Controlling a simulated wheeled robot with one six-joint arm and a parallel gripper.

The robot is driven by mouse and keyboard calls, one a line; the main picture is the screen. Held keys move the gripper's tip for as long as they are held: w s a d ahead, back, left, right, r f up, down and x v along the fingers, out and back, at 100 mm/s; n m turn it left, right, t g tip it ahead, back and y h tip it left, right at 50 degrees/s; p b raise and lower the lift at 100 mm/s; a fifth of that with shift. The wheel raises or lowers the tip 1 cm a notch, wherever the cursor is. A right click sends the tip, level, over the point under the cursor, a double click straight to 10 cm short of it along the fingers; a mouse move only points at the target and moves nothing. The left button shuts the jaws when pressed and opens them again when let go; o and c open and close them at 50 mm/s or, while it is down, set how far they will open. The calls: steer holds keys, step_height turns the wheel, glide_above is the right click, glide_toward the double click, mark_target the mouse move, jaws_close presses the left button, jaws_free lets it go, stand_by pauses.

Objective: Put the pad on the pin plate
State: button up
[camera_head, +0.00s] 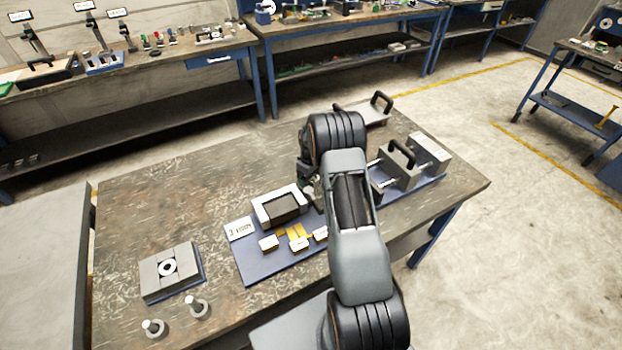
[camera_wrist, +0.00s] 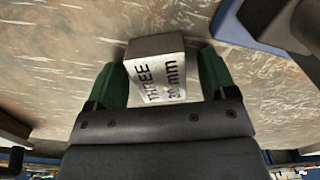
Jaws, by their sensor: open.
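In the wrist view my gripper (camera_wrist: 161,60) is open, with its two green fingers on either side of a pale grey block (camera_wrist: 157,76) marked "THREE 30 mm". The block sits on the worn tabletop; whether a finger touches it I cannot tell. In the head view my arm hides the fingertips and this block. No part is plainly labelled pad or pin plate. A fixture with metal rods and a black handle (camera_head: 400,155) stands right of my arm on a blue base. A flat plate with a black handle (camera_head: 362,112) lies at the table's back edge.
A blue mat (camera_head: 262,264) holds a dark tray with a pale frame (camera_head: 280,206), gold pieces (camera_head: 296,230) and small labelled blocks. A grey block with a white ring (camera_head: 168,267) sits front left, near two knobbed pins (camera_head: 197,307). The table's left back is clear.

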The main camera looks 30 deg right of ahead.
steer(key=shift+c, duration=0.3)
steer(key=c, duration=1.3)
jaws_close()
steer(key=shift+r, duration=0.2)
